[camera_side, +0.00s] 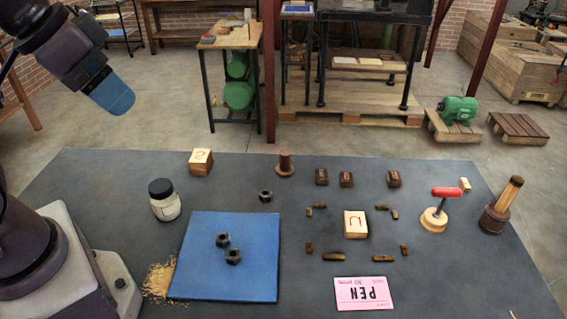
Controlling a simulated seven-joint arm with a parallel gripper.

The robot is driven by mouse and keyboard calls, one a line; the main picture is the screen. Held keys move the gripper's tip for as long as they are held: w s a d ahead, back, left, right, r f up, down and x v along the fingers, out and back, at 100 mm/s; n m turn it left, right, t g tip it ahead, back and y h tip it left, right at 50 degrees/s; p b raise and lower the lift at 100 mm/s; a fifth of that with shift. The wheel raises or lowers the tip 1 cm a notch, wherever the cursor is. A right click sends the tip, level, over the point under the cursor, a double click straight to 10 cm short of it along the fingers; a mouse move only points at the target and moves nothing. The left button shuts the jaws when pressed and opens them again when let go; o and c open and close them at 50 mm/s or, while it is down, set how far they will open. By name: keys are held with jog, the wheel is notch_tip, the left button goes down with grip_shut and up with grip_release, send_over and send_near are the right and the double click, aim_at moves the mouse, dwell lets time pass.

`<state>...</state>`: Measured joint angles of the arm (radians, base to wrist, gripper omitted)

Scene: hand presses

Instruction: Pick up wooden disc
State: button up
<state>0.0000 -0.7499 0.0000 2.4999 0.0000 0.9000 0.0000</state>
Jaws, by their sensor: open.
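A round pale wooden disc (433,221) lies on the dark grey table at the right. A tool with a red handle (446,192) and a metal stem stands on or against it; I cannot tell whether they are joined. My gripper (115,101) is at the upper left, high above the table and far from the disc. It is open, seen side-on with a blue tip, and nothing shows in it.
A blue mat (205,275) bears two dark nuts. A jar (164,200), numbered blocks (355,224), several small wooden pieces, a brown spool (285,164), a pink card (364,293) and a wooden-handled tool (501,205) stand around. The table's right front is mostly clear.

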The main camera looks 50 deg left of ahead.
jog(key=shift+c, duration=1.1)
